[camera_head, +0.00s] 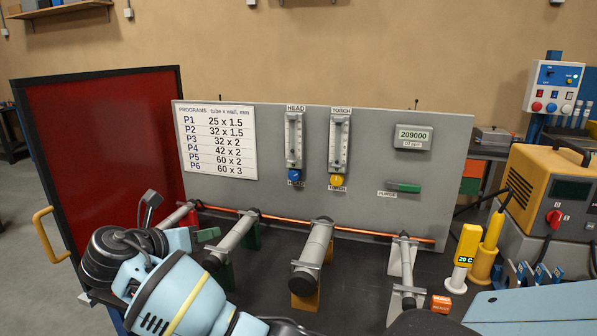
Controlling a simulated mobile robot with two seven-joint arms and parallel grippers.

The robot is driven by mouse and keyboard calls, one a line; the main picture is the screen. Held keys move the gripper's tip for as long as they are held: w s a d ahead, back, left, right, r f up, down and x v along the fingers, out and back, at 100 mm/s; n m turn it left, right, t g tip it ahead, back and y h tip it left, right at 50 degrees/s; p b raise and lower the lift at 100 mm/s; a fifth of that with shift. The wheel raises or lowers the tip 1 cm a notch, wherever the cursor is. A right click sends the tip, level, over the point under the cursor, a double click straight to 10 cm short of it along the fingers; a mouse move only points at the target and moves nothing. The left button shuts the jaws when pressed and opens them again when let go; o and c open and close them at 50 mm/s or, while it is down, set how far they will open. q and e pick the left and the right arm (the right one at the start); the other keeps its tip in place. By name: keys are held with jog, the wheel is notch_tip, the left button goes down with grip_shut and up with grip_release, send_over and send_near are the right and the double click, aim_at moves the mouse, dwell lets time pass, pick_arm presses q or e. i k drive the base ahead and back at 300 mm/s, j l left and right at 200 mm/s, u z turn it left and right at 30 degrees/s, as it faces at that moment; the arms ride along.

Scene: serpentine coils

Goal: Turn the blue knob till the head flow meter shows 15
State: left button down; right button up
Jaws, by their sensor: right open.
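The blue knob (294,175) sits at the foot of the head flow meter (294,138), a clear upright tube on the grey panel under a HEAD label. The meter's scale is too small to read. My right gripper (430,322) shows only in part, as a dark shape at the bottom edge; it is open, well below the knob and apart from it. My left arm (180,290) fills the lower left with light blue and black links. I cannot make out its gripper's fingers. Nothing touches the blue knob.
A torch flow meter (339,138) with a yellow knob (337,181) stands just right. A green purge lever (403,187) is further right. A copper tube (330,226) runs across several supports below the panel. A yellow machine (550,190) stands at the right.

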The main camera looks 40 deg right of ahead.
aim_at(294, 174)
jog(key=i+l, duration=0.1)
jog(key=l, duration=0.3)
jog(key=i+l, duration=0.1)
jog(key=l, duration=0.65)
jog(key=i+l, duration=0.15)
jog(key=l, duration=0.25)
